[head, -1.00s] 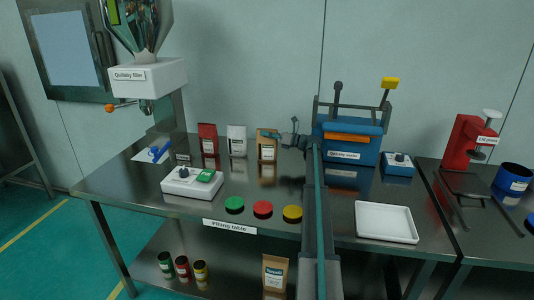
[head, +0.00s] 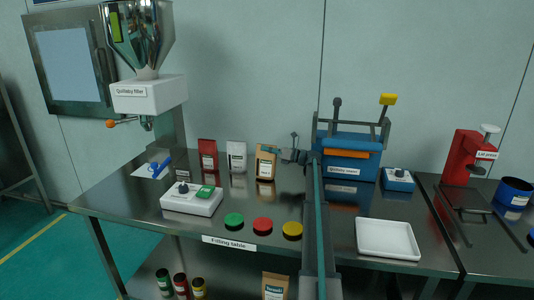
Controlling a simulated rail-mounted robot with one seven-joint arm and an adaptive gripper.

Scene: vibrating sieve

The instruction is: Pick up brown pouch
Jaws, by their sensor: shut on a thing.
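The brown pouch (head: 265,161) stands upright at the back of the filling table, the rightmost of three pouches, with a white label on its front. My gripper (head: 280,152) is at its upper right side and is shut on it. The arm comes in from the front, to the right of the pouch. The pouch's right edge is partly covered by the gripper. Another brown pouch (head: 275,288) is on the shelf below the table, cut off by the picture's lower edge.
White pouch (head: 237,156) and red pouch (head: 208,155) stand to its left. Green (head: 234,220), red (head: 262,225) and yellow lids (head: 292,230) lie in front. A blue sealing machine (head: 348,160) stands close on the right, with a white tray (head: 387,239) nearer the front.

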